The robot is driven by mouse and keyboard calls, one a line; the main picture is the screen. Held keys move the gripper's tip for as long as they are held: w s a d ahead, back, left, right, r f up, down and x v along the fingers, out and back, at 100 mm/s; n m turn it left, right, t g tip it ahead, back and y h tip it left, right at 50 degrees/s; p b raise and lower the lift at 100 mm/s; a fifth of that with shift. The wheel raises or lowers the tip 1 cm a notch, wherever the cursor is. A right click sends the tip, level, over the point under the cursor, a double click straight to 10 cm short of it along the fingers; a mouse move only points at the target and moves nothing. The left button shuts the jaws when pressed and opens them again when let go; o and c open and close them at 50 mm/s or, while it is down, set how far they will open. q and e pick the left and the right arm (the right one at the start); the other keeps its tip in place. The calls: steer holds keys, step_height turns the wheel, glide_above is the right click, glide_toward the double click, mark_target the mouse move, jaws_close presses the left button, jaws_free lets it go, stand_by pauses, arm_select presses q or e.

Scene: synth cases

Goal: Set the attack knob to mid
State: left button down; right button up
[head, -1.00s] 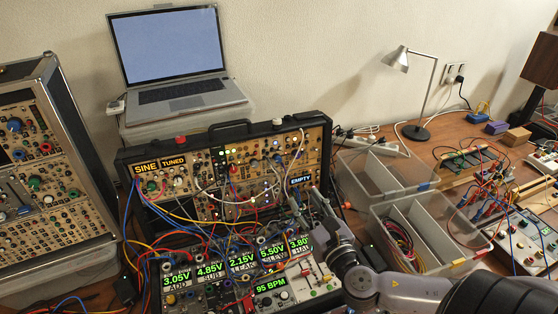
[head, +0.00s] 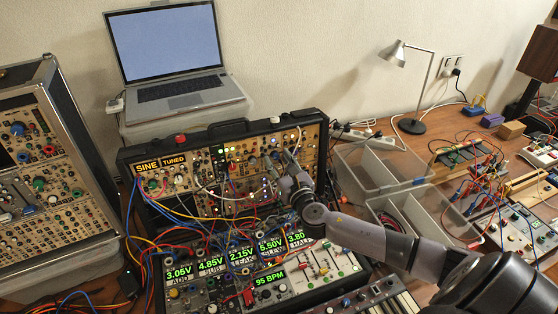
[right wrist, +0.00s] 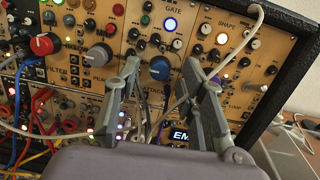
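The attack knob (right wrist: 160,68) looks to be the blue knob on the tan synth panel (right wrist: 200,20) in the right wrist view; a partly covered "ATTACK" label sits just below it. Its pointer is too small to read. My right gripper (right wrist: 160,75) is open, with one finger on each side of that knob. I cannot tell whether the fingers touch it. In the head view, the right gripper (head: 289,160) is at the right part of the upper synth case (head: 122,165) and hides the knob. My left gripper is not in view.
A white cable (right wrist: 235,55) hangs by the right finger, and patch cables (right wrist: 30,110) crowd the left. A lower case with green displays (head: 240,256) stands in front, under my right arm. Clear bins (head: 365,165) stand to the right; a laptop (head: 170,55) is behind.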

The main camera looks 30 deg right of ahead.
jaws_close()
stand_by(0.5)
